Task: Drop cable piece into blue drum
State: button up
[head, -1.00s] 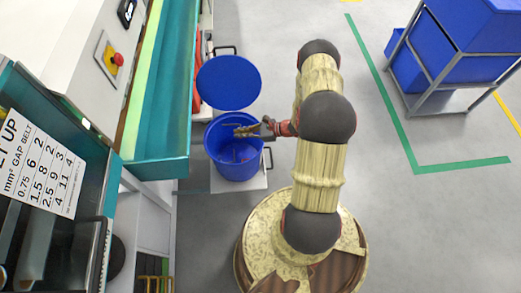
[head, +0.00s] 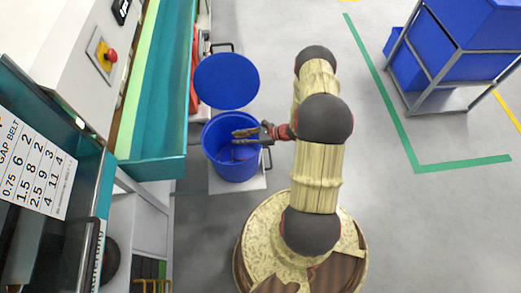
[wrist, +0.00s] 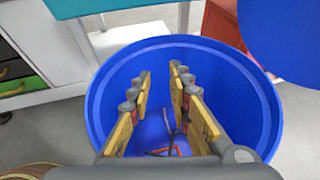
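The blue drum (head: 228,173) stands open on a pale base left of my arm. It fills the middle of the wrist view (wrist: 272,112). My gripper (head: 237,137) reaches in from the right over the drum's mouth. In the wrist view (wrist: 160,72) its yellow-padded fingers are apart with nothing held between them. A thin dark cable piece (wrist: 168,122) shows inside the drum below the fingers, and a red piece (wrist: 180,151) is near it. I cannot tell whether the dark piece rests on the bottom.
A round blue lid (head: 227,80) stands behind the drum. A teal-trimmed machine (head: 160,167) lies close on the left. A rack with blue bins (head: 465,45) is at the upper right. The grey floor right of my arm is clear.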

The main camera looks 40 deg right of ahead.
jog(key=shift+o, duration=0.4)
jog(key=shift+s, duration=0.1)
jog(key=v, duration=1.1)
jog(key=shift+s+d, duration=0.25)
jog(key=shift+d, duration=0.05)
jog(key=shift+r, duration=0.1)
